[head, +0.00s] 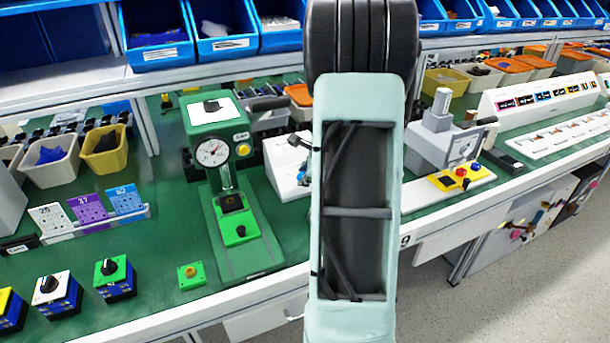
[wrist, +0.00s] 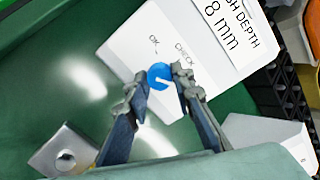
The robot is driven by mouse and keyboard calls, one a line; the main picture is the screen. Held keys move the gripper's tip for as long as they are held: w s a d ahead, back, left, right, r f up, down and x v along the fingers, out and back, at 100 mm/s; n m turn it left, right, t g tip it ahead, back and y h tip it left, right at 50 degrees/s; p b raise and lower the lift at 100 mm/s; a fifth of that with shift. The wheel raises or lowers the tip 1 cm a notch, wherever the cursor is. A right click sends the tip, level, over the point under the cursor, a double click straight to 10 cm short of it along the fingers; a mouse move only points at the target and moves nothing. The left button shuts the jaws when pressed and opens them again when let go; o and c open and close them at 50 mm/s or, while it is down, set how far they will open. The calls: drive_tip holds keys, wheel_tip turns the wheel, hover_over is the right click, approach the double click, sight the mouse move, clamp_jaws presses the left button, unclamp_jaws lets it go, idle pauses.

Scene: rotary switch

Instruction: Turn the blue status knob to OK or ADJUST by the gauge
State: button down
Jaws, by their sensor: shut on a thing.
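The blue knob (wrist: 160,74) sits on the sloped face of a white box (wrist: 125,48) in the wrist view. It bears a short white mark; I cannot tell which label it points to. The labels OK (wrist: 154,41) and CHECK (wrist: 184,49) are printed above it; no ADJUST label is visible. My gripper (wrist: 160,88) has a finger on each side of the knob and is shut on it. In the head view the white box (head: 287,178) is partly behind my arm, which hides the knob. The round dial gauge (head: 212,152) is on a green stand; its reading is too small to tell.
A card on the box reads "8 mm" (wrist: 222,38). Several small switch boxes with knobs, such as a green-topped one (head: 116,275), stand at the front left of the green bench (head: 160,310). A grey machine (head: 440,140) stands right of my arm. Blue bins (head: 225,40) line the shelf above.

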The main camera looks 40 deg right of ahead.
drive_tip(key=shift+w+a+m, duration=0.1)
drive_tip(key=shift+m, duration=0.2)
drive_tip(key=c, duration=1.7)
unclamp_jaws()
drive_tip(key=shift+o, duration=0.2)
drive_tip(key=v, duration=1.2)
